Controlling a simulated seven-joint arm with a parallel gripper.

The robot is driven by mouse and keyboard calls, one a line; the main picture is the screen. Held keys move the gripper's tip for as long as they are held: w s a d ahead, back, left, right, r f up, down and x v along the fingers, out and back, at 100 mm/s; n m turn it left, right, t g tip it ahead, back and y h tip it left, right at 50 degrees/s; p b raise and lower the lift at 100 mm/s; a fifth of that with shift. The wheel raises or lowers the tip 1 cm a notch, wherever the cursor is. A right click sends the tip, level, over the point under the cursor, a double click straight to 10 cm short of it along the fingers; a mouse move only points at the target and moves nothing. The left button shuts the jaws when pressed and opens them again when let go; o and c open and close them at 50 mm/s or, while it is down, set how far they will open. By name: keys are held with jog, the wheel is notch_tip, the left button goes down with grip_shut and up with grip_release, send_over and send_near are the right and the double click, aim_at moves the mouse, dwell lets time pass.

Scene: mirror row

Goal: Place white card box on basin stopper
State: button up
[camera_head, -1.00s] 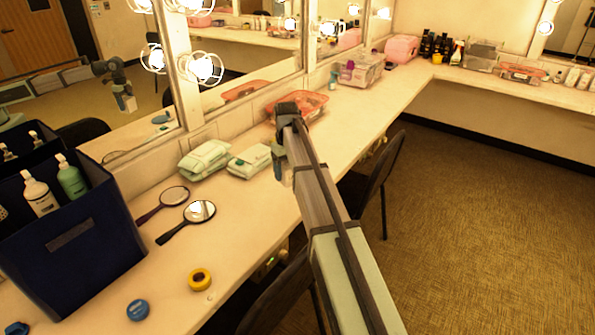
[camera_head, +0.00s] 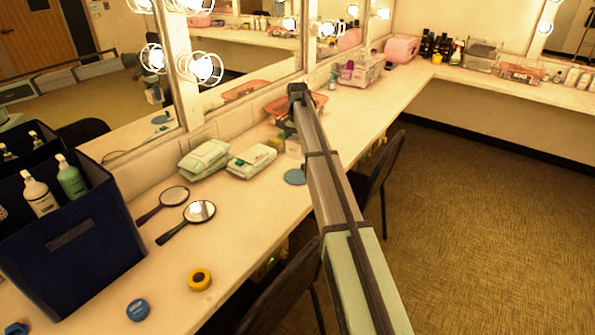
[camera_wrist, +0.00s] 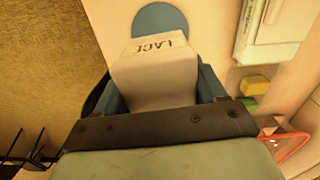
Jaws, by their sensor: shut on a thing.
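The white card box (camera_wrist: 155,75), with dark lettering on its end, is between the blue fingers of my gripper (camera_wrist: 160,82) in the wrist view. The basin stopper (camera_wrist: 160,18) is a flat blue disc on the counter, showing just past the box's lettered end, which overlaps its edge in the picture. In the head view the stopper (camera_head: 295,177) lies near the counter's front edge, and the box (camera_head: 292,147) shows just behind it, partly hidden by my arm. I cannot tell the box's exact height above the counter.
White wipe packs (camera_head: 251,160) lie left of the stopper. An orange-rimmed tray (camera_head: 311,103) is behind my arm. Two hand mirrors (camera_head: 199,211), a yellow tape roll (camera_head: 200,279) and a navy bin (camera_head: 70,240) are at the left. A chair (camera_head: 383,180) stands by the counter.

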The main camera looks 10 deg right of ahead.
jog(key=shift+f+m, duration=0.15)
jog(key=shift+m, duration=0.15)
jog(key=shift+f, duration=0.4)
send_over(298, 176)
notch_tip(298, 176, down, 9)
jog(key=shift+w+r, duration=0.1)
jog(key=shift+f, duration=0.2)
jog(key=o, duration=1.1)
jog(key=shift+r, duration=0.1)
notch_tip(298, 176, up, 12)
jog(key=shift+a+r, duration=0.1)
